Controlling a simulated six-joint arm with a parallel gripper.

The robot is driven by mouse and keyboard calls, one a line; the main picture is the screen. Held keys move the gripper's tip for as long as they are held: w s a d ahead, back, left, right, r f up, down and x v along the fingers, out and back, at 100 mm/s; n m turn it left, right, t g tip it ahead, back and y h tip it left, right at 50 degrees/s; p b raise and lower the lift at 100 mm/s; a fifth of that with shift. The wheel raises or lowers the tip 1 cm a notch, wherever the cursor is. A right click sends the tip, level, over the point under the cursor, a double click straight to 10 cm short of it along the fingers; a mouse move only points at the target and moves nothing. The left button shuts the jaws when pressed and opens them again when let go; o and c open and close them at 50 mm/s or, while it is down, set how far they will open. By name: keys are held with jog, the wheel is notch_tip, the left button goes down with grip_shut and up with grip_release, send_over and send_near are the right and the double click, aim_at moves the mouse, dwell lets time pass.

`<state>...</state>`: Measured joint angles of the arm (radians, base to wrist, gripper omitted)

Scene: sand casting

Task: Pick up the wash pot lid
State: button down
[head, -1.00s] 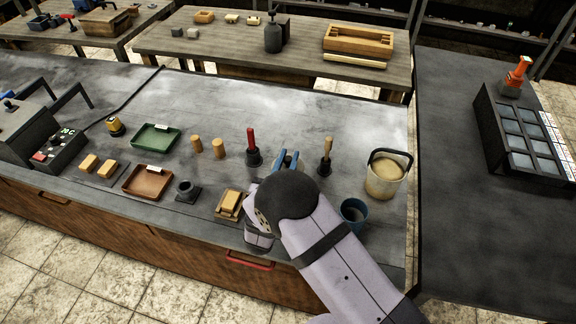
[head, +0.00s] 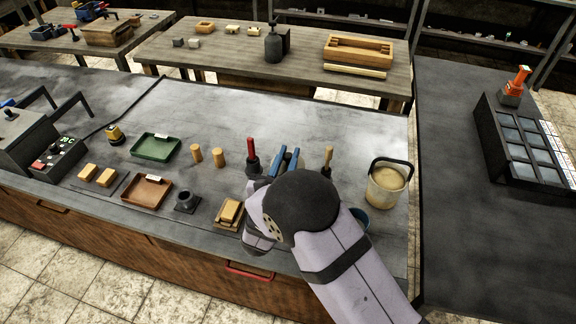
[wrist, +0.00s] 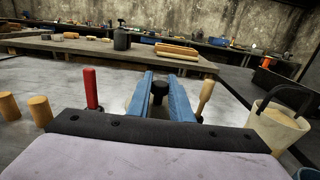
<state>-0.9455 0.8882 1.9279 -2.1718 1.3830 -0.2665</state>
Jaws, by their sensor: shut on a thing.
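My gripper (head: 286,160) is over the middle of the grey bench, between the red-handled tool (head: 252,152) and the wooden-handled tool (head: 327,160). In the wrist view its two blue fingers (wrist: 160,82) stand on either side of a black knob (wrist: 159,92), which I take to be the wash pot lid's knob. A pale surface shows just below and left of the knob. The gripper is shut on the lid. My wrist hides the lid in the head view, and its full outline cannot be made out.
A pale bucket (head: 386,190) with a raised handle stands to the right. A blue cup (head: 360,215) is mostly hidden behind my arm. Two wooden cylinders (head: 219,158), a green tray (head: 155,148) and a brown tray (head: 147,192) lie to the left. The bench behind my gripper is clear.

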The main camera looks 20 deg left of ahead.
aim_at(289, 155)
jog(key=shift+r+b, duration=0.3)
jog(key=shift+r, duration=2.2)
jog(key=shift+d, duration=0.1)
